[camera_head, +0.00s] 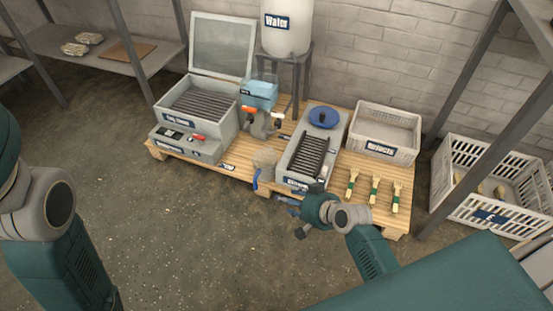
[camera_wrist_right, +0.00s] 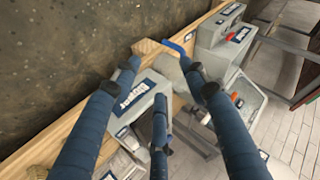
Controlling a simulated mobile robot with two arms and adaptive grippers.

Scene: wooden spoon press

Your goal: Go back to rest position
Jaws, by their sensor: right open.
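My right gripper (camera_head: 294,212) is in front of the pallet's front edge, near the labelled grey tray with dark bars (camera_head: 311,157). In the right wrist view its three blue fingers (camera_wrist_right: 163,80) are spread apart with nothing between them. Behind them are the grey tray's label (camera_wrist_right: 130,96) and the pallet edge. My left arm (camera_head: 45,215) comes in at the left edge of the head view, and its gripper is out of view.
The wooden pallet (camera_head: 232,172) holds a grey box with slats (camera_head: 200,104), a white crate (camera_head: 386,132), several wooden spoon-like pieces (camera_head: 374,189) and a blue-handled tool (camera_head: 256,178). A white basket (camera_head: 490,213) stands right beside a shelf post. The floor (camera_head: 190,240) in front is clear.

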